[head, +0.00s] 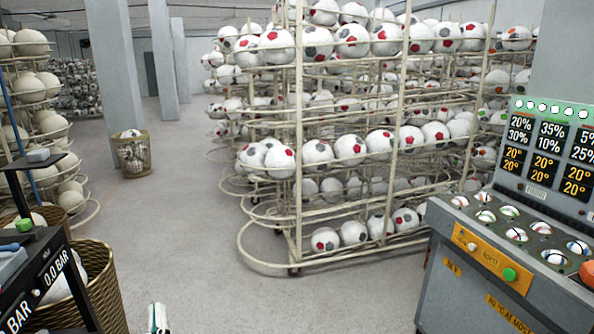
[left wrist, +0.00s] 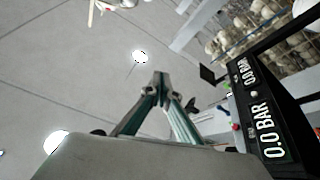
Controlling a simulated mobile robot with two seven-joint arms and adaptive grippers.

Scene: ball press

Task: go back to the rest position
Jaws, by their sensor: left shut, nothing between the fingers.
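My left gripper (head: 158,319) shows only as its tip at the bottom edge of the head view, left of the middle, over bare floor. In the left wrist view its two fingers (left wrist: 161,80) meet at their tips, and nothing is held between them. Ceiling and lamps lie behind the fingers there. My right gripper is in neither view.
A ball press (head: 450,285) with balls in cups stands at the right. A black gauge stand (head: 42,285) and a wicker basket (head: 108,290) are at the lower left. Ball racks (head: 298,130) fill the middle back. The floor (head: 190,235) between them is clear.

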